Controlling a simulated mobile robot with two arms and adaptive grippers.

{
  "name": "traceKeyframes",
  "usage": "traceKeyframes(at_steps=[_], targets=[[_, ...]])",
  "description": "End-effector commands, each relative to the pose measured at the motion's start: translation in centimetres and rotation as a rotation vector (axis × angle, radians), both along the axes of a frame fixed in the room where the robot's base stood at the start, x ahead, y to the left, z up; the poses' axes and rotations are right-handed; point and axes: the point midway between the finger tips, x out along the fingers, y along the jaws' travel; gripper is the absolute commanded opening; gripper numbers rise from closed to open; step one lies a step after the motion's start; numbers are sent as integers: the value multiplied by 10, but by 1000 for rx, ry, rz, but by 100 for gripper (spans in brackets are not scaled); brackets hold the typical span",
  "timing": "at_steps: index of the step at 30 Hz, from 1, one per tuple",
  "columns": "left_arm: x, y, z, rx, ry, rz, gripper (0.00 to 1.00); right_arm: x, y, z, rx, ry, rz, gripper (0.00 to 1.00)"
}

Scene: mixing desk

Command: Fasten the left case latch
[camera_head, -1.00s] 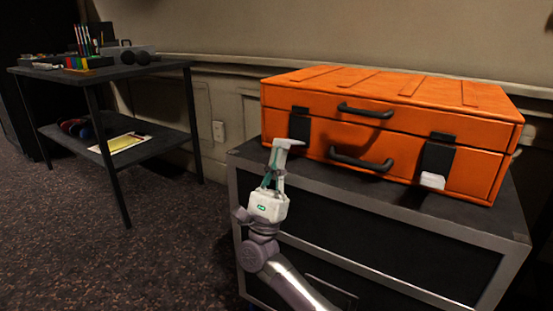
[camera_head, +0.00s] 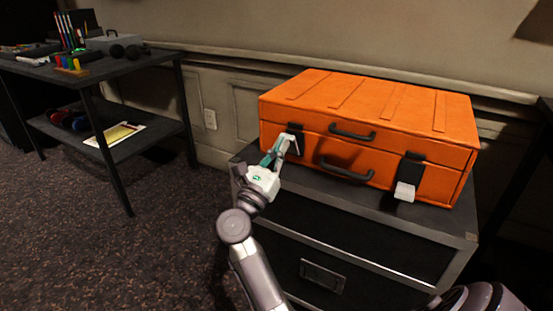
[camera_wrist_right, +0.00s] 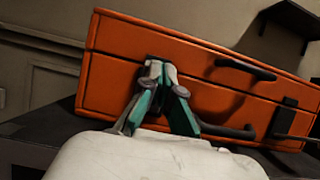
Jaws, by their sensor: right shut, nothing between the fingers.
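The orange case (camera_head: 365,105) is closed on the dark cabinet, with two black handles on its front. The black left latch (camera_head: 301,130) is at the case's left front and partly hidden behind my right gripper (camera_head: 289,144). That gripper is shut with nothing between its fingers, its tips at the latch; whether they touch it I cannot tell. In the right wrist view the shut fingers (camera_wrist_right: 160,72) cover most of the latch area on the case (camera_wrist_right: 205,57). The right latch (camera_head: 408,172) has a pale tab hanging outward at its lower end. My left gripper is out of view.
The dark cabinet (camera_head: 365,240) has metal edges and a narrow strip of free top before the case. The wall stands behind. A black two-level table (camera_head: 120,75) with pens and small items is at the left, with open carpet (camera_head: 120,255) in front.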

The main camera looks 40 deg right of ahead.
Motion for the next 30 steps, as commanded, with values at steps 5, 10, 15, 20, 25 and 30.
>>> traceKeyframes(at_steps=[5,10,15,20,25,30], targets=[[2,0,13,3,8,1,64,3,-7,12,-1,-1,-1,0],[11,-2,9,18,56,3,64,4,-10,12,-2,-1,0,0],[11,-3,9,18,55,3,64,3,-7,10,-2,0,0,0],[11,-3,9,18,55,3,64,-3,10,0,-1,3,2,0],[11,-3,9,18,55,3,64,-14,34,-12,-1,2,1,0],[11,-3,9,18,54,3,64,-20,49,-20,-1,0,1,0]])
